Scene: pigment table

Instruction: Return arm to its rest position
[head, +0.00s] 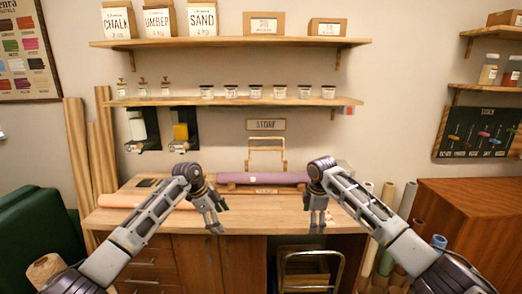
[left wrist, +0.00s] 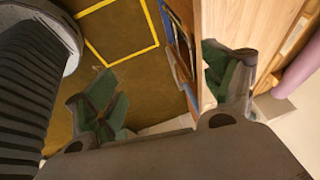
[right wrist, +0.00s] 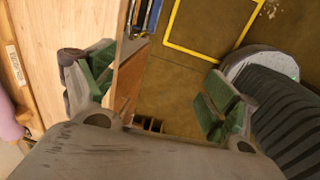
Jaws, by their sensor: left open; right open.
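My left gripper (head: 215,222) hangs over the front left part of the wooden table (head: 250,217), fingers pointing down. In the left wrist view its green-padded fingers (left wrist: 170,100) are wide apart with nothing between them. My right gripper (head: 318,220) hangs over the table's front edge, right of the middle. In the right wrist view its green-padded fingers (right wrist: 158,92) are also wide apart and empty. Both arms reach in from the lower corners in the head view, bent and roughly mirrored.
A purple roll (head: 262,178) lies at the back of the table, and a pinkish roll (head: 120,201) lies at its left. Shelves with jars (head: 230,91) hang above. A metal-framed cart (head: 310,262) stands under the table. Upright rolls (head: 385,200) and a brown cabinet (head: 465,225) stand at right.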

